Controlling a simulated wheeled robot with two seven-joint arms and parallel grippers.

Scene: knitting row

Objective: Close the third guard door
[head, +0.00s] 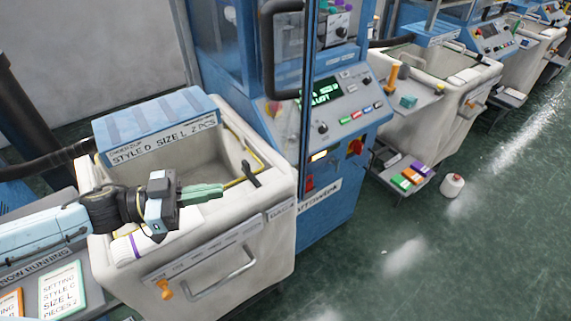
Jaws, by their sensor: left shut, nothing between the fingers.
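A clear guard door with a dark frame edge and a black bar handle (267,50) stands at the top middle, on the blue knitting machine (345,190). Its top is cut off by the picture edge, and I cannot tell whether it is the third one or how far it stands open. My left gripper (217,191) reaches in from the left over the cream bin in front of the machine. Its green fingers are shut and empty, below and left of the door handle and apart from it. My right gripper is not in view.
The cream bin (270,236) has a blue box (157,127) labelled "STYLE D SIZE L" on its back rim. A control panel (345,105) faces right of the door.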

